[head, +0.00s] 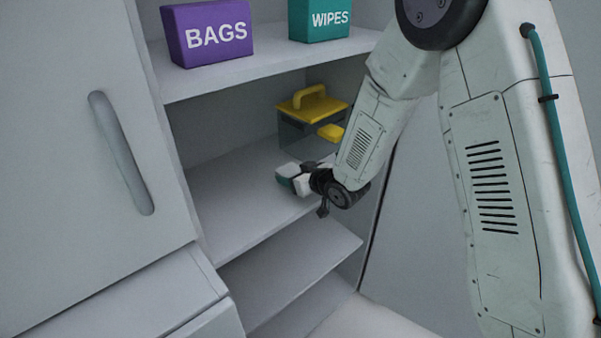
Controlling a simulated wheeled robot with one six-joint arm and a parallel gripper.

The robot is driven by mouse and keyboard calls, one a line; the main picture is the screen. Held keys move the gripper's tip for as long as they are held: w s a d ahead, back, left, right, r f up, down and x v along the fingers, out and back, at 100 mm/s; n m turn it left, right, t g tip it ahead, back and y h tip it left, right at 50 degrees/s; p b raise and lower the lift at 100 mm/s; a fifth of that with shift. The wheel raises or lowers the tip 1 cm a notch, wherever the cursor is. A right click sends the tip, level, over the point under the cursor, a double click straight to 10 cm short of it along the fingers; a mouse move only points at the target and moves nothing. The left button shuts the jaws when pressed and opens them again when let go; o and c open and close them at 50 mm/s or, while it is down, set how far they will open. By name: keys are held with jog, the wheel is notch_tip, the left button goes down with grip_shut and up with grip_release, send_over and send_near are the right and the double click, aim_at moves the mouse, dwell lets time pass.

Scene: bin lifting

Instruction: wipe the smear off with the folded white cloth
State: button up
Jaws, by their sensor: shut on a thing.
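My gripper (300,180) reaches in over the front part of the middle shelf (235,200), at the end of the bent arm. The fingers are small and partly hidden by the wrist. I can make out no smear on the part of the shelf that shows.
A clear bin with a yellow lid and handle (312,104) stands at the back right of the middle shelf. A purple BAGS box (208,35) and a teal WIPES box (320,20) stand on the shelf above. A cabinet door (70,150) is at left. The lower shelf (290,265) looks empty.

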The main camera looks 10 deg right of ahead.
aim_at(273, 195)
jog(key=shift+s+a, duration=0.6)
jog(key=shift+a, duration=0.25)
jog(key=shift+s+a, duration=0.55)
jog(key=shift+a, duration=0.3)
jog(key=shift+s+a+f, duration=0.1)
jog(key=shift+s+a, duration=0.45)
jog(key=shift+a, duration=0.25)
jog(key=shift+s+a+f, duration=0.1)
jog(key=shift+s+a, duration=0.45)
jog(key=shift+a, duration=0.2)
jog(key=shift+r, duration=0.15)
jog(key=shift+r, duration=2.95)
jog(key=shift+r, duration=1.5)
